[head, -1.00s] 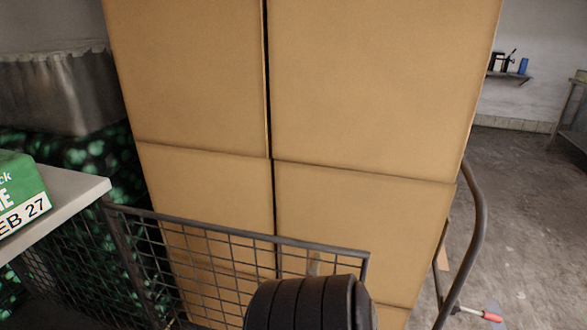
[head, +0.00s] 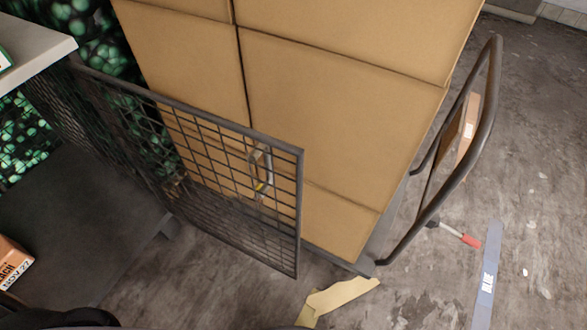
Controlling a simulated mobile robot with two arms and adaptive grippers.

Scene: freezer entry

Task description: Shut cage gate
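The cage gate (head: 215,170) is a dark wire-mesh panel in a metal frame, in the middle left of the head view. It stands swung out from the cage at the left, with its free edge at the right, in front of the stacked boxes. A metal handle (head: 262,170) sits near that free edge. The cage side (head: 95,125) is dark mesh, and the cage's dark floor (head: 85,220) shows at the left. Neither of my grippers is in view.
Large cardboard boxes (head: 340,100) stand behind the gate on a cart with a bent tube handle (head: 490,90). A red-handled tool (head: 460,236), a blue tape strip (head: 487,280) and a tan scrap (head: 340,295) lie on the floor. A small box (head: 12,262) sits at left.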

